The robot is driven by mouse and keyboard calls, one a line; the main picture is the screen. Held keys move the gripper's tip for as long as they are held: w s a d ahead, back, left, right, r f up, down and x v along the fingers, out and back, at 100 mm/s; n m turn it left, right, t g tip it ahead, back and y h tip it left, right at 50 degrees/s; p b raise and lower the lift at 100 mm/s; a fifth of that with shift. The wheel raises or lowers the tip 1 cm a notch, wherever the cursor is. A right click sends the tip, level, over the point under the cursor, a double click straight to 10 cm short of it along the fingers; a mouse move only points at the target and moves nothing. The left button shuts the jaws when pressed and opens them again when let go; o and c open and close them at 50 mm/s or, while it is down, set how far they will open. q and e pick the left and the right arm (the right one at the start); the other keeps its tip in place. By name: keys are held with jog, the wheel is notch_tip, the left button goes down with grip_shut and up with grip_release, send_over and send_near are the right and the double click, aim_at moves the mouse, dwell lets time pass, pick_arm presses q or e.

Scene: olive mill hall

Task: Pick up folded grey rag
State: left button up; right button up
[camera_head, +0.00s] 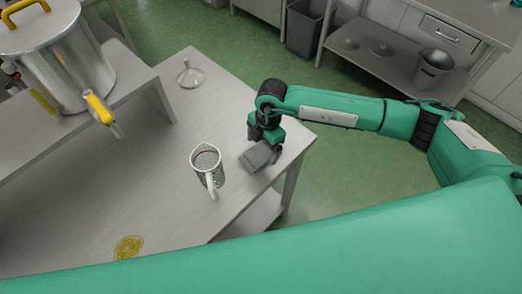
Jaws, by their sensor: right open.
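The folded grey rag (255,158) lies near the right edge of the metal table (165,215), as a small flat grey block. My right gripper (267,151) points down over the rag from behind and hides part of it. Its jaws are open. I cannot tell from this view whether the fingers touch the rag. My left gripper is not in view.
A patterned jug (207,168) with a pale handle stands just left of the rag. A glass funnel (190,75) stands farther back. A large steel pot (60,60) with a yellow-handled tap sits on a raised shelf. A yellow-brown ring-shaped patch (128,248) lies at the front.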

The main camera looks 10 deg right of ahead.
aim_at(262, 152)
jog(key=shift+a+f, duration=0.1)
jog(key=shift+f, duration=0.95)
jog(key=c, duration=1.1)
jog(key=shift+r, duration=0.2)
notch_tip(262, 152, up, 20)
jog(key=b, duration=0.4)
jog(key=shift+f+b, duration=0.1)
jog(key=shift+b, duration=0.25)
jog(key=o, duration=0.4)
jog(key=shift+c, duration=1.4)
